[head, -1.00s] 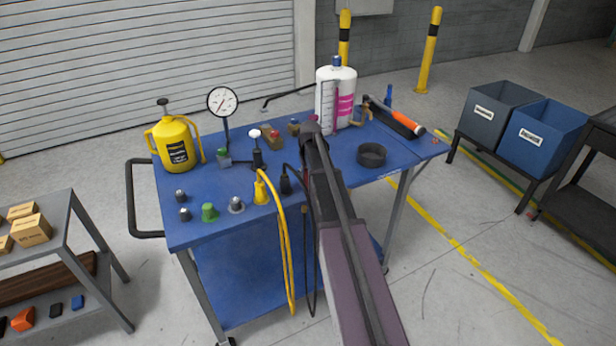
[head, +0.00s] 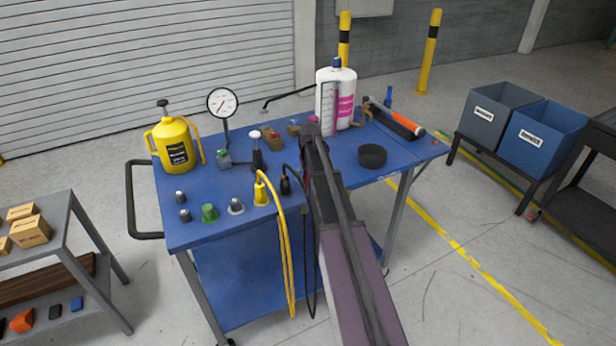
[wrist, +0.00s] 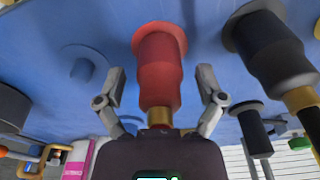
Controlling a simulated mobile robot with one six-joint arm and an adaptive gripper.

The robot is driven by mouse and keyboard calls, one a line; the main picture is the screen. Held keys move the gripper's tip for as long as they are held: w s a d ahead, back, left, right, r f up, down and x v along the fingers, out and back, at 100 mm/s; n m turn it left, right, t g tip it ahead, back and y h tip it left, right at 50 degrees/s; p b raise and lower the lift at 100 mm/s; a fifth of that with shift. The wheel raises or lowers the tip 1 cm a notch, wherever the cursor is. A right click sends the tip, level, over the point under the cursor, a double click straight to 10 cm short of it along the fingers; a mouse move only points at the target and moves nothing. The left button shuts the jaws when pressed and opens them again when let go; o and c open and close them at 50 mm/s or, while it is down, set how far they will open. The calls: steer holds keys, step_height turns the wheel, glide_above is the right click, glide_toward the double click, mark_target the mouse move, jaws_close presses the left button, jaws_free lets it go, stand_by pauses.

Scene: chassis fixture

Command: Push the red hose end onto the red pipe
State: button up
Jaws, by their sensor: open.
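A red hose end (wrist: 160,65) fills the middle of the wrist view. Its wide flange faces the blue surface, and a brass section shows at its near end, by my palm. My gripper (wrist: 161,76) is open, with one finger on each side of the red piece and a visible gap on both sides. I cannot tell whether a red pipe is inside or behind it, as the flange hides what lies beyond. In the head view my own arm hides the gripper and the red hose end.
In the wrist view a black fitting with a brass collar (wrist: 272,50) stands close on the right. On the blue cart (head: 180,235) stand a gauge (head: 222,103), a white bottle (head: 343,85), a yellow can (head: 174,145), a black ring (head: 372,156) and yellow hoses (head: 288,240).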

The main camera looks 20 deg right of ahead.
step_height(320, 180, up, 14)
steer(key=s+p, duration=0.1)
steer(key=p, duration=1.2)
steer(key=shift+s+a+f+p, duration=0.15)
steer(key=shift+s+a+p, duration=0.05)
steer(key=shift+s+p, duration=0.2)
stand_by(0.4)
steer(key=s+a+n+g, duration=0.1)
steer(key=s+a, duration=2.1)
steer(key=s, duration=0.2)
steer(key=shift+a+n, duration=0.2)
steer(key=shift+n, duration=0.2)
steer(key=shift+f, duration=0.15)
step_height(320, 180, down, 2)
steer(key=b, duration=0.2)
steer(key=shift+f+b, duration=0.25)
steer(key=shift+b, duration=0.05)
